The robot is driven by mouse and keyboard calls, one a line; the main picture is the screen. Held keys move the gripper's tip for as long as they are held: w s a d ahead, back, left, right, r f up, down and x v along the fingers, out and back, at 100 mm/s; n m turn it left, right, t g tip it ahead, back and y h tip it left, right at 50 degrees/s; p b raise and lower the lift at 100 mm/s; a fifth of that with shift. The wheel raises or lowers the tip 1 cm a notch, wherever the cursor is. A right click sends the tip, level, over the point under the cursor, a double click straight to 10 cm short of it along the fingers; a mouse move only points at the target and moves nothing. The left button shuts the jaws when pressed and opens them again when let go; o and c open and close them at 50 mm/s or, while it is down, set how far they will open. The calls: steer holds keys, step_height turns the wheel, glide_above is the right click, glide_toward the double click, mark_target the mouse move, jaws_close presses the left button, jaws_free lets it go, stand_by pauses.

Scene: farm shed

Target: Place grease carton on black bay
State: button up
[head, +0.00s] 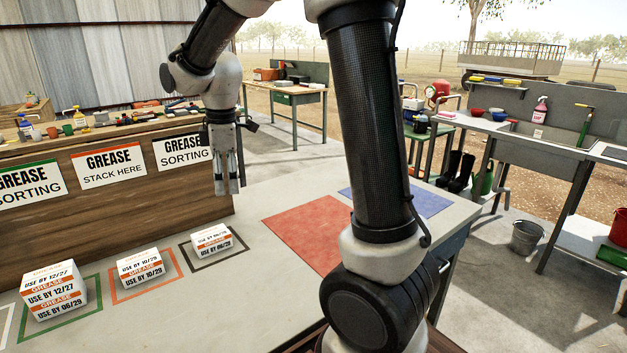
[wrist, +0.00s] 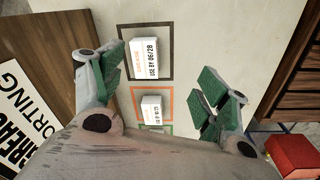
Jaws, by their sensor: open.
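My gripper (head: 228,188) is open and empty, fingers down, above the table near the sorting board. In the wrist view its green-padded fingers (wrist: 162,88) stand apart over the bays. A white grease carton (head: 211,240) marked 06/28 sits inside the black bay (head: 190,263); the same carton (wrist: 146,58) and bay (wrist: 126,80) show in the wrist view. Another carton (head: 140,268) sits in the orange bay (head: 120,299). In the green bay (head: 97,316), what looks like a two-carton stack (head: 53,290) shows 12/27 above and 06/29 below. The wrist view mostly hides the green bay.
A wooden board with grease signs (head: 108,165) borders the bays at the back left. A red mat (head: 305,232) and a blue mat (head: 428,204) lie flat to the right. The table between black bay and red mat is clear. A red box (wrist: 290,155) shows in the wrist view.

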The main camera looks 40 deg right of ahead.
steer(key=s+d+r+m+t, duration=0.1)
steer(key=s+d+r+m, duration=0.1)
steer(key=s, duration=0.6)
steer(key=s+d+r+m+t, duration=0.1)
steer(key=s+d+r+m, duration=0.1)
steer(key=s+d+m, duration=0.2)
steer(key=s+d+r+m+t, duration=0.1)
steer(key=s+d+m, duration=0.3)
steer(key=s+m, duration=0.4)
steer(key=s+r, duration=0.1)
steer(key=s, duration=0.3)
steer(key=shift+s, duration=0.35)
